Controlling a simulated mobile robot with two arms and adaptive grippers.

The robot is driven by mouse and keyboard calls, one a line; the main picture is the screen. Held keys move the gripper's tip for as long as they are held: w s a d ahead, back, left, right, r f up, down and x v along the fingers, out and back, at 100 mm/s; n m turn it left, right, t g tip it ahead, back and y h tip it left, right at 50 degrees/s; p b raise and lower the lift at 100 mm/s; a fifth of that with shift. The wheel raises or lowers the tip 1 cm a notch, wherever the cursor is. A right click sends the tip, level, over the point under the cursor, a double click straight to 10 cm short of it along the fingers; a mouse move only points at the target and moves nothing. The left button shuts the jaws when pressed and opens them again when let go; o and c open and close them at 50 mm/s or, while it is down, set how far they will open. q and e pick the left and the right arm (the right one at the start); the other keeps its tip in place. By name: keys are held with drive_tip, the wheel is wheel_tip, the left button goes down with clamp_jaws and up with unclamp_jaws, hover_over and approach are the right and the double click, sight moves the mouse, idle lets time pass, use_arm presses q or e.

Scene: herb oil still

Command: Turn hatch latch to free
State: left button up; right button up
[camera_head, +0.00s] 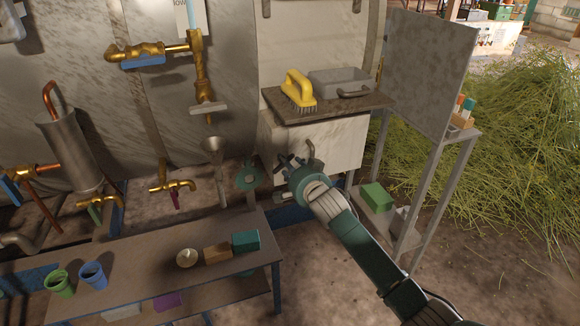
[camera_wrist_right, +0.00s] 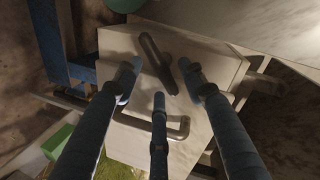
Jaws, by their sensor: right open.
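The hatch is the pale front face (camera_wrist_right: 205,62) of a box, below a shelf in the head view (camera_head: 340,150). Its latch (camera_wrist_right: 157,60) is a dark bar, tilted with its upper end to the left in the right wrist view. My right gripper (camera_wrist_right: 160,82) is open, its fingers spread around the lower part of the latch; contact cannot be told. In the head view my right gripper (camera_head: 288,163) is in front of the box and hides the latch. A curved metal handle (camera_wrist_right: 178,132) sits below the latch in the wrist view. My left gripper is not in view.
Above the box, a shelf (camera_head: 365,104) holds a yellow brush (camera_head: 299,90) and a grey lidded box (camera_head: 340,80). A metal rack (camera_head: 432,190) stands at right. A low bench (camera_head: 130,273) with cups and blocks is at left.

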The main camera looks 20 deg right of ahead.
clamp_jaws()
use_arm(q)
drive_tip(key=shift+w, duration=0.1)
use_arm(e)
drive_tip(key=shift+a, duration=0.1)
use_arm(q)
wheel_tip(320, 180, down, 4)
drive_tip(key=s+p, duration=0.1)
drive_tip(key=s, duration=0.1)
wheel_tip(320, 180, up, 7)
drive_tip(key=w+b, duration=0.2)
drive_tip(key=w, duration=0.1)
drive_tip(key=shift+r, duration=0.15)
use_arm(e)
drive_tip(key=shift+a+r+n+t+h, duration=0.15)
drive_tip(key=shift+n+h, duration=0.4)
drive_tip(key=shift+n, duration=0.9)
drive_tip(key=shift+a+r+n+t+h, duration=0.15)
drive_tip(key=shift+n+h, duration=0.45)
drive_tip(key=shift+n, duration=0.8)
drive_tip(key=shift+a+n+t+h, duration=0.2)
drive_tip(key=shift+n+h, duration=0.35)
drive_tip(key=shift+n, duration=0.9)
unclamp_jaws()
